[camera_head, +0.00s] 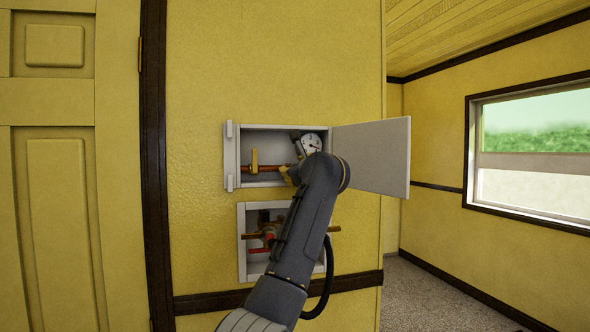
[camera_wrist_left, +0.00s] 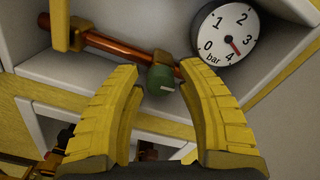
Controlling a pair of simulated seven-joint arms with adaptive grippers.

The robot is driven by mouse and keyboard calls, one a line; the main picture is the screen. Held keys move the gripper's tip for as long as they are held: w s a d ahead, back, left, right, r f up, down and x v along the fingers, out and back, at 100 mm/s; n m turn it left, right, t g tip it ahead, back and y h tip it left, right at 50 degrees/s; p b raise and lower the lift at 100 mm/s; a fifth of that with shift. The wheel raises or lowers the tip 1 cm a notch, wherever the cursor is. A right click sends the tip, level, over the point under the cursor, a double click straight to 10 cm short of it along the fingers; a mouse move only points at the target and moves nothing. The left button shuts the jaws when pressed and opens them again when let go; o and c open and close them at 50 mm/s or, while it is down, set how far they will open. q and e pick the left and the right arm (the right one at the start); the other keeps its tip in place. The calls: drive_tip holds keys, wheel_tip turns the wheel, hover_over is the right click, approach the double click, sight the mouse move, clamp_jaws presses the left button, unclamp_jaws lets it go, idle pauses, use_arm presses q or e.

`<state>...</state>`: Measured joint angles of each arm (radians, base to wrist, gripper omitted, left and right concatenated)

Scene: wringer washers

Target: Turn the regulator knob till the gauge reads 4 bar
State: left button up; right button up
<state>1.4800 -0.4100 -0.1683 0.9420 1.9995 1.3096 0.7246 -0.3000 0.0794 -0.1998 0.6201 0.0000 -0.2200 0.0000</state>
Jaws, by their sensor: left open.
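The regulator knob (camera_wrist_left: 160,80) is green with a pale mark, below a brass body on the copper pipe (camera_wrist_left: 110,45) in the left wrist view. The round white gauge (camera_wrist_left: 222,30) is right of it; it also shows in the head view (camera_head: 312,143). Its red needle points between 3 and 4, seemingly nearer 4. My left gripper (camera_wrist_left: 161,72) is open, its yellow fingers on either side of the knob; I cannot tell whether they touch it. In the head view my left arm hides the knob and most of the gripper. My right gripper is not in view.
The upper wall box (camera_head: 270,183) has its door (camera_head: 372,155) swung open to the right. A yellow lever (camera_head: 254,161) sits on the pipe at left. A lower box (camera_head: 243,240) with pipes is below, partly behind my arm.

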use_arm(q)
drive_tip(key=shift+w, duration=0.3)
drive_tip(key=shift+o, duration=0.2)
drive_tip(key=shift+a, duration=0.1)
clamp_jaws()
drive_tip(key=shift+s+r, duration=0.1)
drive_tip(key=shift+r, duration=0.3)
idle(1.0)
drive_tip(key=shift+c, duration=0.3)
unclamp_jaws()
drive_tip(key=shift+f, duration=0.25)
drive_tip(key=shift+v, duration=5.95)
